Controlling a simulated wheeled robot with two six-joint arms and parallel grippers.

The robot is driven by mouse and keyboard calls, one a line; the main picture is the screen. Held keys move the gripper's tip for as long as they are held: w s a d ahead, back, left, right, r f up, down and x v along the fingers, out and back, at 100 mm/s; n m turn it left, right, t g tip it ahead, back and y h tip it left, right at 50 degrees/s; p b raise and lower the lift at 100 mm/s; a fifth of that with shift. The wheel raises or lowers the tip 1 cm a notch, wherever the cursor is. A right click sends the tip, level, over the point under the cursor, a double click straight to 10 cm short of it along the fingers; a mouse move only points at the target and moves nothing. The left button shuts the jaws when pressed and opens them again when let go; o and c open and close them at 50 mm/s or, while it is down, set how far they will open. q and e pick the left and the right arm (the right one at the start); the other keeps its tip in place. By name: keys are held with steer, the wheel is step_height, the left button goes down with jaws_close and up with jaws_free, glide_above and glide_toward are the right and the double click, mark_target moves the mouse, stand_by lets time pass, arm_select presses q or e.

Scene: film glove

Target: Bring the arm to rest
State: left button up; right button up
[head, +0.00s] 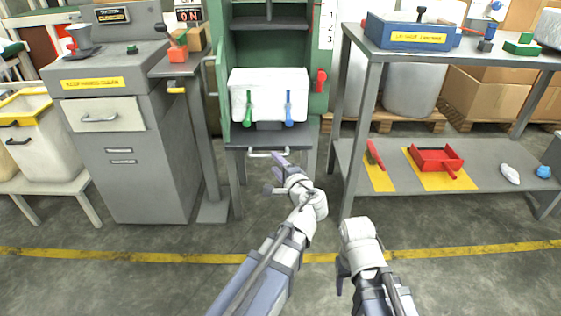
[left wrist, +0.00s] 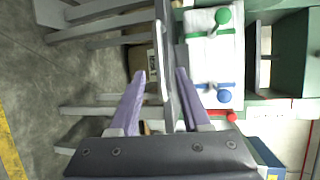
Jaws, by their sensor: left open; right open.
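My left gripper (head: 275,176) is open and empty in front of the small grey table of the green cabinet, near the table's metal handle (head: 266,154). Its two purple fingers (left wrist: 160,82) stand apart in the left wrist view, with the grey table edge (left wrist: 165,50) seen between them. Whether they touch it I cannot tell. My right gripper (head: 343,272) is low at the front, right of the left arm, pointing down; its fingers are partly hidden by its wrist.
A white box (head: 268,82) with green and blue handles sits in the green cabinet (head: 226,55). A grey workbench (head: 355,150) with a red tray (head: 436,158) on its lower shelf stands right. A grey drawer cabinet (head: 150,180) stands left. The floor in front is clear.

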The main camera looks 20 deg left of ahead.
arm_select(q)
steer(key=shift+s+d+r, duration=0.1)
steer(key=shift+s+d, duration=0.2)
steer(key=shift+s, duration=0.1)
arm_select(e)
steer(key=shift+s+d+r, duration=0.1)
steer(key=shift+s+d, duration=0.05)
steer(key=shift+d, duration=0.25)
arm_select(q)
steer(key=s+d+f+n+g+h+p, duration=0.25)
steer(key=s+d+f+n+g, duration=0.2)
steer(key=s+f+g, duration=0.4)
steer(key=s+d+f+n+g+h+p, duration=0.2)
steer(key=s+d+f+n+g+h, duration=0.25)
steer(key=s+d, duration=0.75)
step_height(320, 180, up, 37)
steer(key=s+a+m+h+p, duration=0.1)
steer(key=a+p, duration=0.1)
steer(key=p, duration=3.5)
steer(key=shift+s+m+h, duration=0.35)
steer(key=shift+m+h, duration=0.05)
arm_select(e)
step_height(320, 180, up, 42)
